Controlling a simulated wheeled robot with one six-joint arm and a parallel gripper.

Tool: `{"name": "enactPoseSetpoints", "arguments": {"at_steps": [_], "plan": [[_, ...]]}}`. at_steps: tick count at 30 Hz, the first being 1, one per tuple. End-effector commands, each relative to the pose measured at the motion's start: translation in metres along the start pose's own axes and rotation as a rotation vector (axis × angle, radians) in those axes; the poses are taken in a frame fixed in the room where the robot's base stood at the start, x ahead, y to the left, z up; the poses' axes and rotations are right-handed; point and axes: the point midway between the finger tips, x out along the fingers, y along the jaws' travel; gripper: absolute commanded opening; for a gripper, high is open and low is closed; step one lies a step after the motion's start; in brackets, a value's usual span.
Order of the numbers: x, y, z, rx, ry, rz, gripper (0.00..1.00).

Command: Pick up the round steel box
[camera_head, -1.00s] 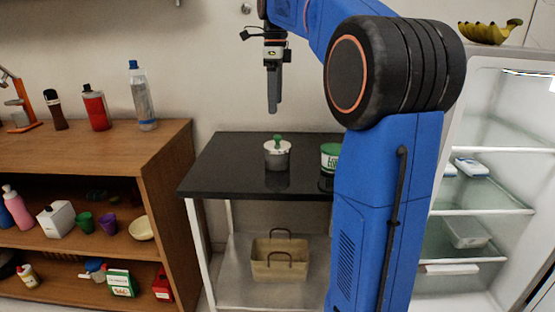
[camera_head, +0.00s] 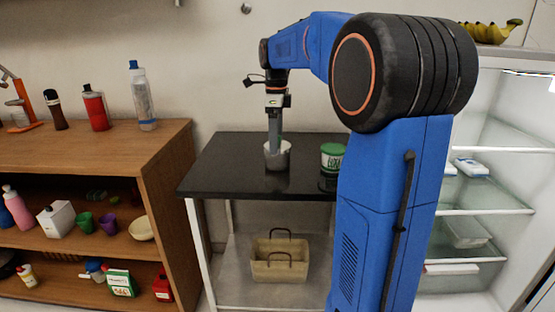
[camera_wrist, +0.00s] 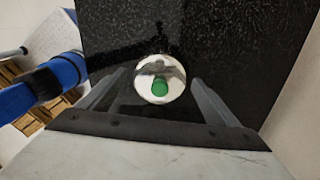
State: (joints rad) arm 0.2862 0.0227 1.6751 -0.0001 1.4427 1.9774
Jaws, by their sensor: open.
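The round steel box (camera_head: 277,158) stands upright on the black tabletop (camera_head: 225,167). In the wrist view the steel box (camera_wrist: 149,70) shows from above, with a shiny round lid and a green knob. My gripper (camera_head: 275,150) points straight down over the box in the head view and hides the knob and part of the lid there. In the wrist view my gripper (camera_wrist: 158,88) is open, with one finger on each side of the box. I cannot tell whether the fingers touch its sides.
A white and green tub (camera_head: 332,157) stands to the right on the same table. A beige basket (camera_head: 280,262) sits on the lower shelf. A wooden shelf (camera_head: 90,160) with bottles stands left, an open fridge (camera_head: 490,200) right. The table left of the box is clear.

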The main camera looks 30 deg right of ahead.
Motion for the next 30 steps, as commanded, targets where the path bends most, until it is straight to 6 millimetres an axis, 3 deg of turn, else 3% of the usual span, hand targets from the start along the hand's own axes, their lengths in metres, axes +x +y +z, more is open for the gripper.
{"name": "enactPoseSetpoints", "arguments": {"at_steps": [9, 18, 24, 30], "plan": [[0.040, 0.000, -0.004, 0.000, 0.001, 0.003, 0.84], [0.044, 0.000, -0.004, 0.000, 0.000, 0.001, 0.84], [0.044, 0.000, -0.004, 0.000, 0.000, 0.001, 0.41], [0.043, 0.000, -0.004, 0.000, 0.000, 0.001, 0.41]]}}
